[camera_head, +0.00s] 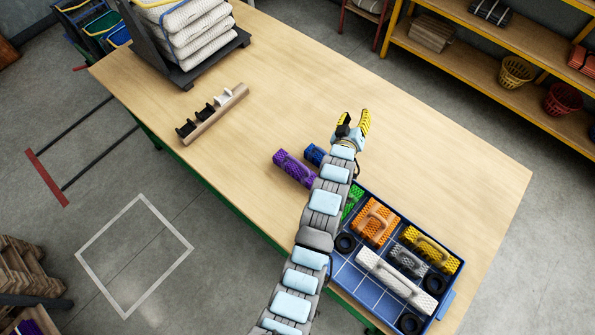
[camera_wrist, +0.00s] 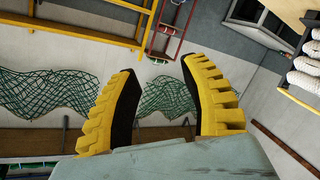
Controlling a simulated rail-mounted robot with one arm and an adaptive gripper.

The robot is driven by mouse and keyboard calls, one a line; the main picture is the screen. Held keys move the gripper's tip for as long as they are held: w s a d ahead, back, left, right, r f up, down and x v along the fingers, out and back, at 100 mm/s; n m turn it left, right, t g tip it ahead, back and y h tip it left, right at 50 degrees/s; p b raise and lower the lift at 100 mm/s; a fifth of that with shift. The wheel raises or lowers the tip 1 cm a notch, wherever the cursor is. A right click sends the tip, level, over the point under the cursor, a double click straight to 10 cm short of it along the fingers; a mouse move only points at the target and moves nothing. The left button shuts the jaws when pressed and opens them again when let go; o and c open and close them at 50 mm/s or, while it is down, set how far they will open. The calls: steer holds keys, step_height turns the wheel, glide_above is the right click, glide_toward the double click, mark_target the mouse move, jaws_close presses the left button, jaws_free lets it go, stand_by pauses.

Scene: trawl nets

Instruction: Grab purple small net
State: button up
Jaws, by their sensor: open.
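A purple small net (camera_head: 294,168) lies as a rolled bundle on the wooden table, left of my arm in the head view. My gripper (camera_head: 354,122) is beyond it, above the table and to the upper right, with its yellow fingers apart and nothing between them. In the wrist view my gripper (camera_wrist: 166,95) also shows open and empty, facing away from the table toward the floor and a green net. The purple net is not in the wrist view.
A blue net (camera_head: 315,154) lies close beside the purple one, partly hidden by my arm. A blue tray (camera_head: 444,306) with orange, yellow, grey, white and green items stands at the right front. A wooden rack (camera_head: 217,115) is at left. The table's far right is clear.

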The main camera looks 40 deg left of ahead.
steer(key=a+f+n+g, duration=0.2)
steer(key=a+f+g, duration=0.1)
steer(key=a, duration=0.2)
steer(key=n+g+h+b, duration=0.5)
steer(key=g+h+b, duration=0.15)
steer(key=g, duration=0.25)
glide_above(295, 161)
steer(key=s, duration=0.2)
steer(key=s+f+x, duration=0.1)
steer(key=s+x, duration=0.1)
steer(key=x, duration=0.8)
steer(key=shift+y, duration=0.25)
steer(key=shift+p+x, duration=0.45)
steer(key=shift+x, duration=2.55)
steer(key=shift+s+p+x, duration=0.2)
steer(key=shift+p+x, duration=0.3)
steer(key=shift+x, duration=2.15)
